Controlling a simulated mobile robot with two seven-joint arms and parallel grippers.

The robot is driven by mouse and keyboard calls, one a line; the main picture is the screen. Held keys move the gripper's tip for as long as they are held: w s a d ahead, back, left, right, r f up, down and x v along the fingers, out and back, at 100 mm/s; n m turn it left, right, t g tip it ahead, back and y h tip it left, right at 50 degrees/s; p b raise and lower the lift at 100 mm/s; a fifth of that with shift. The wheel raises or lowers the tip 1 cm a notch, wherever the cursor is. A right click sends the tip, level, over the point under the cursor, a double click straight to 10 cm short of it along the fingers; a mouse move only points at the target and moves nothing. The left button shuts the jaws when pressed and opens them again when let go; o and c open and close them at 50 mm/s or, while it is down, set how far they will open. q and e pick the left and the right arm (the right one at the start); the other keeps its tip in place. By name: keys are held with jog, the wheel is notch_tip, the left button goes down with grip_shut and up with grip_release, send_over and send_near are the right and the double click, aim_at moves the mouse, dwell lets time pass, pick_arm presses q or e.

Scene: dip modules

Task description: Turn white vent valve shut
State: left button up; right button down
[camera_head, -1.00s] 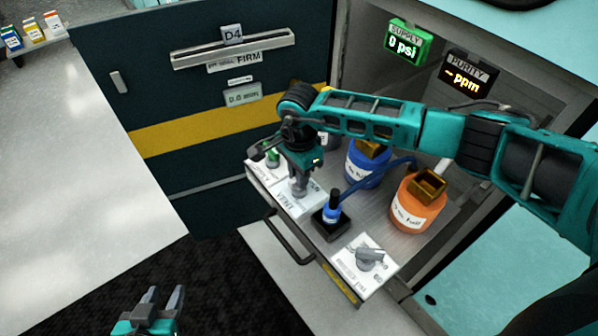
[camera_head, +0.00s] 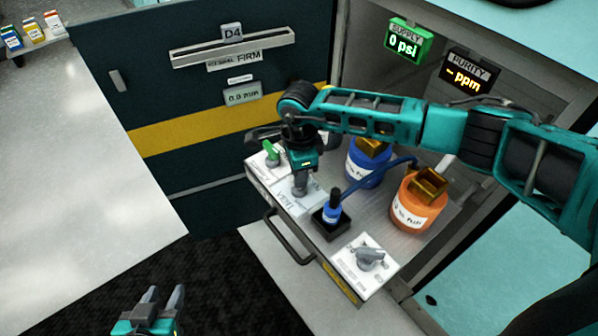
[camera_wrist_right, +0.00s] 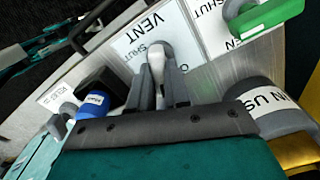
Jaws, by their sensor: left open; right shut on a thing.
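The white vent valve's plate (camera_head: 306,206) lies on the pulled-out drawer, and its VENT and SHUT lettering shows in the right wrist view (camera_wrist_right: 127,45). The valve's white handle (camera_wrist_right: 156,57) stands between the fingers of my right gripper (camera_wrist_right: 158,88), which is shut on it. In the head view my right gripper (camera_head: 301,187) comes down from above onto the valve and hides most of the handle. The exact handle angle is hard to tell. My left gripper (camera_head: 163,299) is open and empty, low in the picture, away from the drawer.
A green-handled valve (camera_head: 272,154) is close beside the vent valve. A blue-capped connector (camera_head: 332,209) with a hose, a blue canister (camera_head: 366,167), an orange canister (camera_head: 416,205) and a grey-knobbed valve (camera_head: 370,257) share the drawer (camera_head: 385,205). The supply display (camera_head: 407,43) reads 0 psi.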

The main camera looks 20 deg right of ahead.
jog(key=m, duration=1)
jog(key=shift+p, duration=0.4)
jog(key=shift+m+p, duration=0.3)
jog(key=shift+m, duration=1.4)
jog(key=c, duration=1.1)
grip_release()
jog(key=shift+r, duration=0.1)
notch_tip(320, 180, up, 13)
jog(key=shift+f+p, duration=0.1)
jog(key=shift+p, duration=0.25)
